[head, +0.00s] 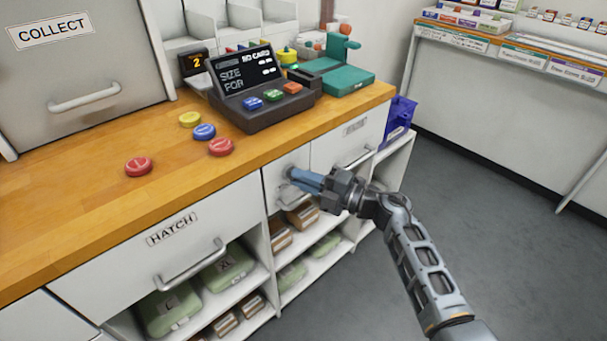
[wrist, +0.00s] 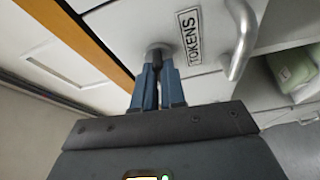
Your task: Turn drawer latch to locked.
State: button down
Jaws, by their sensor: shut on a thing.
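The drawer latch (wrist: 158,49) shows in the wrist view as a round grey mount with a dark stem, on the white front beside the TOKENS label. My gripper (wrist: 157,72) has its two blue fingers closed around the dark stem. The fingers cover most of the latch, and its turn position cannot be read. In the head view my gripper (head: 298,178) reaches in from the right to the narrow white panel under the counter.
The wooden counter (head: 100,205) above holds several coloured discs, a dark terminal (head: 262,95) and a teal device (head: 338,78). The HATCH front (head: 130,240) is at left. Open shelves (head: 325,262) with packs lie below my gripper. Grey floor (head: 500,240) is clear at right.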

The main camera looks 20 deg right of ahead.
jog(key=shift+n+g+p, duration=0.3)
jog(key=shift+n+p, duration=0.1)
jog(key=shift+n, duration=0.4)
jog(key=c, duration=1.2)
grip_release()
jog(key=v, duration=0.7)
jog(key=shift+s+d, duration=0.2)
jog(key=shift+s, duration=0.15)
jog(key=shift+r, duration=0.1)
